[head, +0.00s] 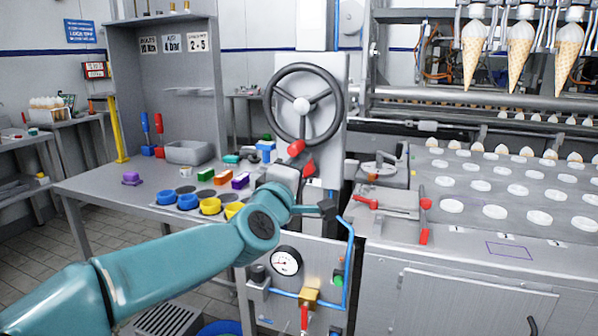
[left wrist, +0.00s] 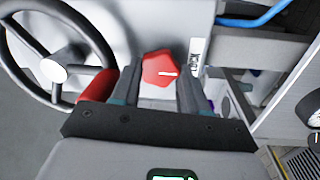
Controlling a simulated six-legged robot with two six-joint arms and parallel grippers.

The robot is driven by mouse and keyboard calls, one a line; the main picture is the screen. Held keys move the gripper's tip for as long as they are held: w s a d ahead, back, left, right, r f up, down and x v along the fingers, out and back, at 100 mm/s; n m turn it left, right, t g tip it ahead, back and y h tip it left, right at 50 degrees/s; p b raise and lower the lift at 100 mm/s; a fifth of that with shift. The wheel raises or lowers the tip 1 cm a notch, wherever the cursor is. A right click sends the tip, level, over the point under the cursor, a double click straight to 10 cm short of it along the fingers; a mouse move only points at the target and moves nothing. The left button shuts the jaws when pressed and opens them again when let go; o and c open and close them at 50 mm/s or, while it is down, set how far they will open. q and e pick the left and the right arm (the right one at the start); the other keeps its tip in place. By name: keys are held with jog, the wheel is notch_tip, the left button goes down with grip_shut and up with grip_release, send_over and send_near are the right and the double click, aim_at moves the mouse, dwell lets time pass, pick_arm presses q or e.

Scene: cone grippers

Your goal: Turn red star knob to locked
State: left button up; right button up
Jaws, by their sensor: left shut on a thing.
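The red star knob (head: 309,167) sits on the pale upright panel (head: 335,160), just below and right of the handwheel. In the left wrist view the red star knob (left wrist: 158,69) shows between the two fingers, with a white pointer line toward the right of the picture. A small label (left wrist: 194,58) lies to the right of the knob; its text is too small to read. My left gripper (head: 303,178) is shut on the knob, one finger on each side. In the head view my wrist hides part of the panel below the knob. My right gripper is not in view.
A dark handwheel (head: 304,104) with a red handle (head: 296,148) is close above the knob. A blue pipe (head: 350,262) and a pressure gauge (head: 286,261) are below. A table (head: 85,186) with coloured blocks and cups stands left; the cone machine (head: 480,225) stands right.

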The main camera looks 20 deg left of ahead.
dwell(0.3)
pick_arm(q)
jog(key=o, duration=0.9)
jog(key=shift+o, duration=0.8)
jog(key=shift+r, duration=0.1)
jog(key=shift+a, duration=0.1)
